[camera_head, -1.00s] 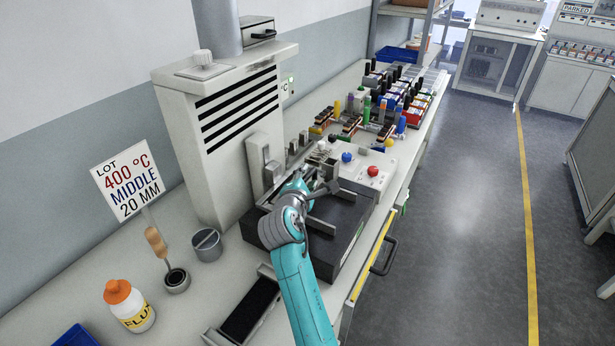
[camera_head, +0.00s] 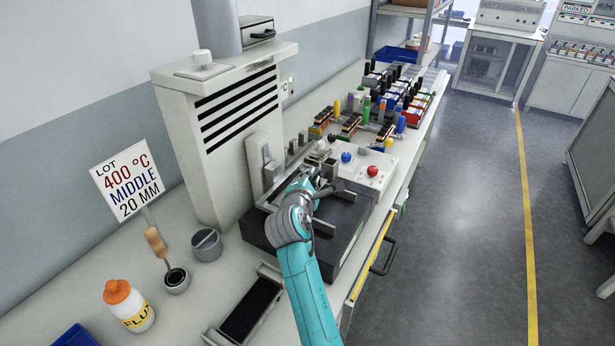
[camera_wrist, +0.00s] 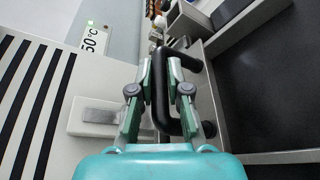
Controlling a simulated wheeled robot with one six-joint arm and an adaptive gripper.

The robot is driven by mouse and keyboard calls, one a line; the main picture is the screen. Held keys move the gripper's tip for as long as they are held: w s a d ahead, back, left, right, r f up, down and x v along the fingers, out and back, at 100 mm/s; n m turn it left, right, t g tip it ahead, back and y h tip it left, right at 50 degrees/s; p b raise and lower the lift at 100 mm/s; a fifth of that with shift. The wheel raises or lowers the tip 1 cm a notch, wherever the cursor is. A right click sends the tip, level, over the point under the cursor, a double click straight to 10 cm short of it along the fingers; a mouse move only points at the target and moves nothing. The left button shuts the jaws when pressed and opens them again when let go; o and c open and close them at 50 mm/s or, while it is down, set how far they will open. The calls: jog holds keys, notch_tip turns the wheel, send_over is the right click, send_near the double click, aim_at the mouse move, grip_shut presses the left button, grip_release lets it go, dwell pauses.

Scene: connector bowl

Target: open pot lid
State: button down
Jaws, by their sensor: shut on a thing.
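The black U-shaped handle (camera_wrist: 164,112) shows in the wrist view between my two green-grey fingers. My gripper (camera_wrist: 161,68) is shut on this handle. In the head view, my gripper (camera_head: 326,183) is above the dark box-shaped unit (camera_head: 345,215), in front of the white slotted housing. The handle is hidden or too small to make out there. The pot lid itself cannot be told clearly from the parts around my gripper, so I cannot tell whether it is raised.
The white slotted housing (camera_head: 240,125) stands close left of my gripper. A control panel with a red button (camera_head: 373,170) is behind it. A flux bottle (camera_head: 130,305), a grey cup (camera_head: 206,244) and a lot sign (camera_head: 127,183) stand at the left. Connectors (camera_head: 350,124) fill the bench beyond.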

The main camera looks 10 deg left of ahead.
jog(key=s+d, duration=0.1)
jog(key=d, duration=0.4)
jog(key=s+d, duration=0.1)
jog(key=d, duration=0.1)
jog(key=shift+s+d, duration=0.25)
jog(key=shift+s, duration=0.1)
jog(key=c, duration=1.1)
grip_release()
jog(key=shift+c, duration=0.2)
jog(key=shift+s, duration=0.1)
jog(key=v, duration=1.2)
